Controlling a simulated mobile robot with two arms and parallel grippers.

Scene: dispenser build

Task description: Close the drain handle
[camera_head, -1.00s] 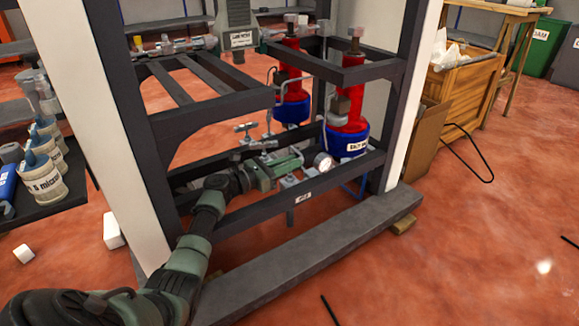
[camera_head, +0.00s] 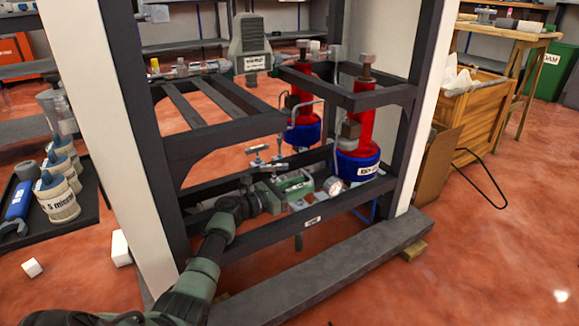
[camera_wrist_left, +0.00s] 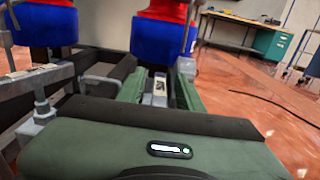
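My left gripper (camera_head: 293,186) is low inside the dark metal frame, left of the round gauge (camera_head: 334,186). In the left wrist view its two green fingers (camera_wrist_left: 158,92) stand apart, with a small grey metal fitting (camera_wrist_left: 160,86) visible between or just beyond them. I cannot tell whether they touch it. T-shaped valve handles (camera_head: 268,166) rise from the pipework behind the gripper. One also shows at the left of the wrist view (camera_wrist_left: 42,78). I cannot tell which handle is the drain handle; the gripper hides part of the pipework. My right gripper is not visible.
Red and blue cylinders (camera_head: 362,130) stand behind the gripper. The frame's front lower bar (camera_head: 270,232) with a small label (camera_head: 312,221) and the grey base beam (camera_head: 330,260) lie in front. A cardboard box (camera_head: 435,175) is at right. The floor at front right is mostly clear.

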